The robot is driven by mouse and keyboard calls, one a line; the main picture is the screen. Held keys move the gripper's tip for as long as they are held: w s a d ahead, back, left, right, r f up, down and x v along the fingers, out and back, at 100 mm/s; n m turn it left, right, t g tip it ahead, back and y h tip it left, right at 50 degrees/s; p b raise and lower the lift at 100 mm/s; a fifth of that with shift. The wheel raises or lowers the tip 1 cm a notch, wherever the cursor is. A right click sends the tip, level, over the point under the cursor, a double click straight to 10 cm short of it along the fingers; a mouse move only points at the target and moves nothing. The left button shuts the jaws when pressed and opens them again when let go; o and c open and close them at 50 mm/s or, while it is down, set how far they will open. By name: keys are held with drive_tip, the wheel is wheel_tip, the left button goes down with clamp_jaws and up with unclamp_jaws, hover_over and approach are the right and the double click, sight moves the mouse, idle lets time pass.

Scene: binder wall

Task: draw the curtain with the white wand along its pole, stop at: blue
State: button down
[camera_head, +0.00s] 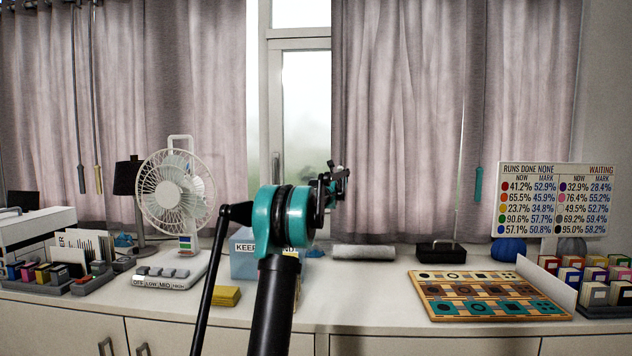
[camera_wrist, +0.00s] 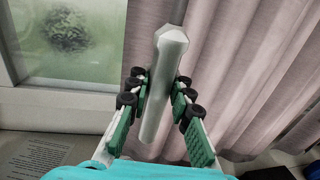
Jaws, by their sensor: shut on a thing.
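The white wand (camera_wrist: 160,95) hangs between the two fingers of my gripper (camera_wrist: 158,98) in the wrist view, its thick lower end reaching down past the pads. My gripper is shut on it. In the head view my gripper (camera_head: 335,182) is at the left edge of the right-hand pinkish-grey curtain (camera_head: 405,110), in front of the window gap; the wand is not clear there. The curtain also shows in the wrist view (camera_wrist: 255,70). A board (camera_head: 543,200) at the right lists coloured dots with NOW and MARK percentages; the lower left dot is blue, 57.1% against 50.8%.
A white fan (camera_head: 175,190), a blue box (camera_head: 245,266) and a tray of coloured patterns (camera_head: 487,296) stand on the counter. Window glass (camera_head: 305,120) shows between the curtains.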

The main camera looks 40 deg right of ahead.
sight(386, 178)
drive_tip(key=s+d, duration=0.4)
drive_tip(key=s, duration=0.1)
drive_tip(key=s+d, duration=0.8)
drive_tip(key=s, duration=0.1)
drive_tip(key=shift+s+d, duration=0.25)
drive_tip(key=shift+s, duration=0.1)
drive_tip(key=c, duration=1.3)
unclamp_jaws()
drive_tip(key=shift+w, duration=0.1)
drive_tip(key=shift+a, duration=0.1)
drive_tip(key=v, duration=1.2)
